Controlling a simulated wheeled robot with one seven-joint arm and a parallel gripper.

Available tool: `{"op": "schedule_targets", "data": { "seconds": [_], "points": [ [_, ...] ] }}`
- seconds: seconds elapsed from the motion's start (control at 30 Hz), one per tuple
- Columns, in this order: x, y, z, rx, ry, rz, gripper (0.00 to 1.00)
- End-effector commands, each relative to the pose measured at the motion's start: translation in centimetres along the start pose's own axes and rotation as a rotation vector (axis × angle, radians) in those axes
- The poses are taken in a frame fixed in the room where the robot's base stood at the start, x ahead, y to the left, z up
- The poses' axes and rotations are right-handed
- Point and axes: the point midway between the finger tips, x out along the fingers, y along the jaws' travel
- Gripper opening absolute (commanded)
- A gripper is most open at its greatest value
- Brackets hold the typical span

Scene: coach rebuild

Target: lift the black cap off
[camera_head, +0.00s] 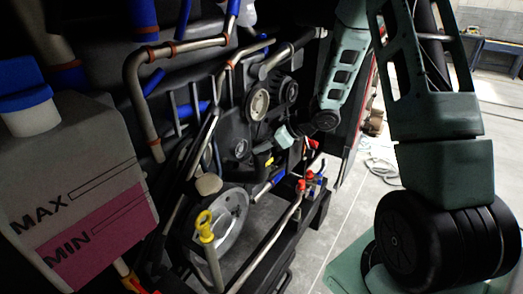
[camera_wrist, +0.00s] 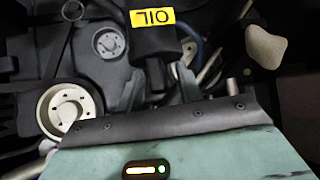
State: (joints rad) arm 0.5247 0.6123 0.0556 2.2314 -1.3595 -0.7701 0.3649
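The black cap (camera_wrist: 157,45) with a yellow label reading OIL, upside down in the wrist view, sits on the dark engine. In the head view its yellow label (camera_head: 268,161) shows small, close below my gripper (camera_head: 283,137). In the wrist view my gripper (camera_wrist: 161,76) has its two grey fingers apart. The narrower lower part of the cap shows between the fingers, with a visible gap on the right side. I cannot tell whether the left finger touches it. The fingers in the head view are too small to make out.
A round pulley (camera_wrist: 70,110) lies left of my gripper. A beige knob (camera_wrist: 268,48) is at the upper right. In the head view, a yellow dipstick handle (camera_head: 204,226), metal pipes (camera_head: 140,75) and a blue-capped reservoir (camera_head: 85,185) crowd the left. Open floor (camera_head: 365,205) is at right.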

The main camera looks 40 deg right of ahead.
Motion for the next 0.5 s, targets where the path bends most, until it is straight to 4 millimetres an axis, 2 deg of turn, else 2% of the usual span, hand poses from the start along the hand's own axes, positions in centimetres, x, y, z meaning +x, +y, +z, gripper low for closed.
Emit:
{"op": "schedule_targets", "data": {
  "seconds": [0.03,0.07,0.17,0.2,0.5],
  "points": [
    [0.06,-0.11,0.18,0.002,-0.003,-0.002,0.36],
    [0.06,-0.11,0.19,0.002,-0.004,-0.002,0.31],
    [0.06,-0.1,0.2,0.002,-0.004,-0.002,0.03],
    [0.06,-0.1,0.2,0.002,-0.004,-0.002,0.0],
    [-0.24,-0.08,-0.19,0.002,-0.004,-0.002,0.0]
  ]
}}
